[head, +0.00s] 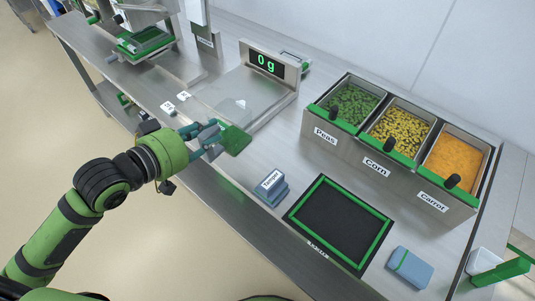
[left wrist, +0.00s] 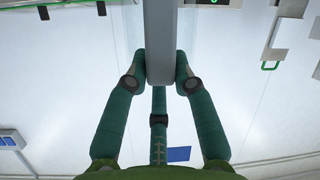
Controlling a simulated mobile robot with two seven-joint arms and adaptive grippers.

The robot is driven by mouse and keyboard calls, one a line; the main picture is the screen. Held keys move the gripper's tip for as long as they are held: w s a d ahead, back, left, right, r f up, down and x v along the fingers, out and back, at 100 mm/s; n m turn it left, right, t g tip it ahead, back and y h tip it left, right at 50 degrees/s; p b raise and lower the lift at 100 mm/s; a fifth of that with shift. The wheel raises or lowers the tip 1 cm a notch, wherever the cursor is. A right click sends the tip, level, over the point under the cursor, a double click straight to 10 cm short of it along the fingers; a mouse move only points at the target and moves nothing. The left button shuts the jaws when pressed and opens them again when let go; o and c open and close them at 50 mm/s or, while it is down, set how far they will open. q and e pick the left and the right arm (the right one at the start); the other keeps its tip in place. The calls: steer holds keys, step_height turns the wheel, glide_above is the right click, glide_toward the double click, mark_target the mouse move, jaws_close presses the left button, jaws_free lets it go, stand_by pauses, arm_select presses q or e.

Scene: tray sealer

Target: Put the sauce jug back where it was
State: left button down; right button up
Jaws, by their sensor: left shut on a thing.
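In the left wrist view, the teal fingers (left wrist: 160,83) close on both sides of an upright grey bar (left wrist: 161,40). I cannot tell whether the held thing touches the counter. My right gripper is not in view.
A scale (head: 265,66) reading 0 g stands behind. Peas, corn and carrot bins (head: 376,166) fill the right back. A labelled blue-grey block (head: 271,187), a green-framed black mat (head: 340,222) and a blue box (head: 410,268) lie in front. Two small labels (head: 168,106) lie left.

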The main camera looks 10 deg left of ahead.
arm_select(q)
steer(key=shift+w+a+m+h+b, duration=0.2)
steer(key=shift+a+m+h+b, duration=0.15)
steer(key=shift+h+b, duration=0.1)
steer(key=shift+w+d, duration=0.1)
steer(key=shift+w, duration=0.15)
steer(key=w+d+f, duration=0.7)
steer(key=w+f, duration=0.1)
steer(key=f, duration=0.2)
steer(key=shift+w+f+p, duration=0.3)
steer(key=shift+w+p, duration=0.05)
steer(key=shift+p, duration=0.05)
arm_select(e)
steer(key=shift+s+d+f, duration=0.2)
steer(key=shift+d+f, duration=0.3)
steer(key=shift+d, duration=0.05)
arm_select(q)
steer(key=shift+d, duration=0.1)
steer(key=shift+f, duration=0.1)
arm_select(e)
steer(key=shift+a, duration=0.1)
